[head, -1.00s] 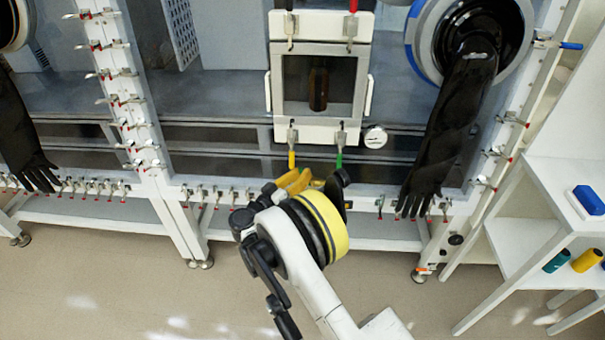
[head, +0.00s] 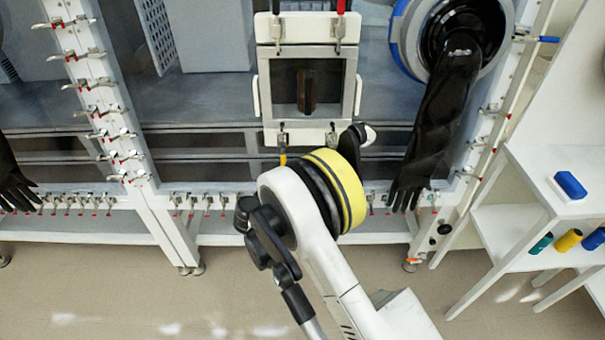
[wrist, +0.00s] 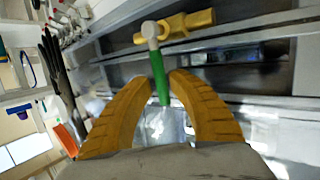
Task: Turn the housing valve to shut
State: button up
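In the wrist view my gripper (wrist: 165,84) has two ribbed yellow fingers, spread apart with a gap. A green lever handle (wrist: 159,78) on a grey hub stands between and beyond the fingertips; I see no finger pressed on it. A yellow crosswise part (wrist: 185,24) is beside the hub. I cannot tell for certain whether this is the housing valve. In the head view my arm hides the gripper and green handle. A yellow handle (head: 283,159) hangs below the framed window (head: 330,108), and a red one (head: 341,6) is above it.
A black glove (head: 438,130) hangs right of the window and also shows at left in the wrist view (wrist: 60,85). Small clamps line the frame. A white shelf (head: 515,230) with coloured items stands right. The floor in front is clear.

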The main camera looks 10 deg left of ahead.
jog(key=shift+o, duration=0.6)
jog(key=shift+a, duration=0.1)
jog(key=shift+s+a+r, duration=0.1)
jog(key=shift+s, duration=0.15)
jog(key=v, duration=1.1)
jog(key=shift+s, duration=0.3)
